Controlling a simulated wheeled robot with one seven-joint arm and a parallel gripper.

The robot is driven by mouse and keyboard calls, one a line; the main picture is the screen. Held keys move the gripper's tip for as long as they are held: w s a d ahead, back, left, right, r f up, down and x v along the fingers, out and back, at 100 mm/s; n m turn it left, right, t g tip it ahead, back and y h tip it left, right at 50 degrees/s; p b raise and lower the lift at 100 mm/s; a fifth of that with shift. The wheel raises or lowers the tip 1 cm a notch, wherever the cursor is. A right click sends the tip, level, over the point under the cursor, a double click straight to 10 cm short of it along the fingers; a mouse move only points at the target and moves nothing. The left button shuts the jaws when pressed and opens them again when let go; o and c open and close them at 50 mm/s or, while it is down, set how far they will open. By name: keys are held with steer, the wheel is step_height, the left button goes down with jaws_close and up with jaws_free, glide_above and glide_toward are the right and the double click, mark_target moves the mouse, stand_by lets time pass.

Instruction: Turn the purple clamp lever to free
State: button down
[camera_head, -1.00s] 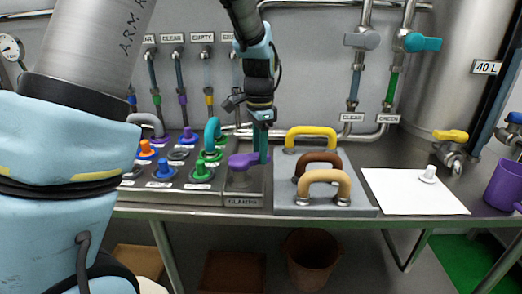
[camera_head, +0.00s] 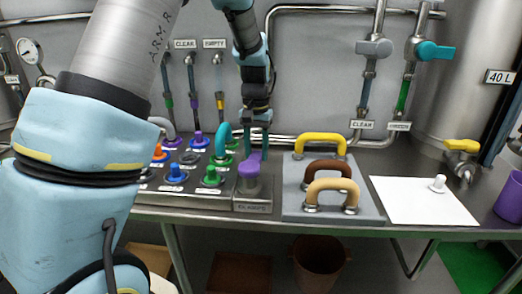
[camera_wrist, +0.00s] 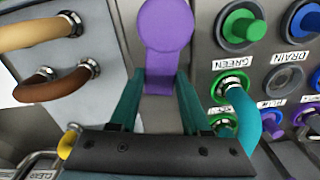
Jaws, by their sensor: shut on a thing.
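The purple clamp lever (camera_head: 248,169) sits on a grey clamp block (camera_head: 252,207) at the right end of the knob panel. In the wrist view the lever (camera_wrist: 165,25) shows a round hub at the top, and its flat arm runs down between my two teal fingers. My gripper (camera_head: 257,146) is at the lever from above and behind. In the wrist view my gripper (camera_wrist: 159,84) is shut on the lever's arm. The lever's arm now points toward the back wall. The label on the block is too small to read.
A teal hose (camera_head: 223,138) bends up close to the left of my gripper, among several coloured knobs. A grey plate (camera_head: 331,214) with yellow, brown and tan handles stands to the right. A white sheet (camera_head: 405,202) with a small white knob lies farther right.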

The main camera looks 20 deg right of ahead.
mark_target(251, 154)
steer(key=shift+w+a+n, duration=0.2)
steer(key=shift+a+n, duration=0.05)
steer(key=shift+n, duration=0.4)
steer(key=shift+w+a+n, duration=0.15)
steer(key=shift+a+n, duration=0.1)
steer(key=shift+n, duration=0.4)
steer(key=shift+a, duration=0.1)
steer(key=shift+c, duration=1.8)
jaws_free()
steer(key=shift+r, duration=0.15)
step_height(251, 154, up, 11)
steer(key=b, duration=0.2)
steer(key=shift+f, duration=0.2)
